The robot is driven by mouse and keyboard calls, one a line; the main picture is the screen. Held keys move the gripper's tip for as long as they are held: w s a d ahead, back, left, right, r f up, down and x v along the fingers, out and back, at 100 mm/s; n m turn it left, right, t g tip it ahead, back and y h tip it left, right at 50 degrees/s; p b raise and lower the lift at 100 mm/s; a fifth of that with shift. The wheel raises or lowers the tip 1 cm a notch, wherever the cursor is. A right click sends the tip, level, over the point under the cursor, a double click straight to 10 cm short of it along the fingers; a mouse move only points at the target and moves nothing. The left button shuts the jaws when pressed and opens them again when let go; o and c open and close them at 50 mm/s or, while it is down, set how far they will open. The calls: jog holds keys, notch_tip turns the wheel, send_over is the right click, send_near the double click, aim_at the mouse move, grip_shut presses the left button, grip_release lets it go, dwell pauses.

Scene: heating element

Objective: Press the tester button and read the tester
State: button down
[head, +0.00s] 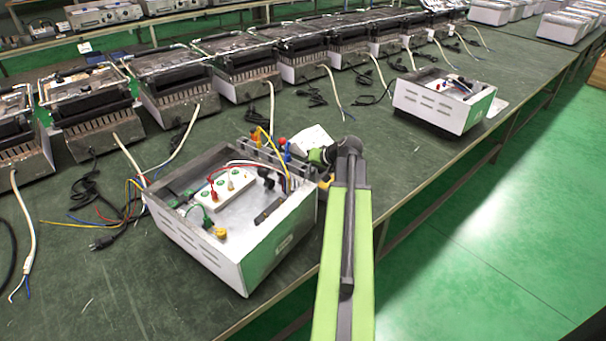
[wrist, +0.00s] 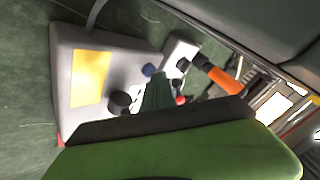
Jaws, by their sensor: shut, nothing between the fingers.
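The tester (wrist: 62,85) is a pale grey box with a lit yellow display (wrist: 88,78); I cannot make out a reading on it. A black knob (wrist: 118,102), a blue part (wrist: 149,69) and a red part (wrist: 180,100) show on or beside it. I cannot tell which is the button.
An open white metal housing (head: 262,245) with wires and a terminal block stands left of my gripper. Another housing (head: 440,105) stands further right. Grills (head: 170,85) line the back of the green bench. Loose cables lie on the left. The floor on the right is clear.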

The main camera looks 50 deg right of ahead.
jog(key=shift+r+p, duration=0.45)
jog(key=shift+r, duration=0.2)
notch_tip(320, 180, up, 5)
jog(key=p, duration=0.5)
jog(key=shift+r, duration=0.1)
dwell(0.4)
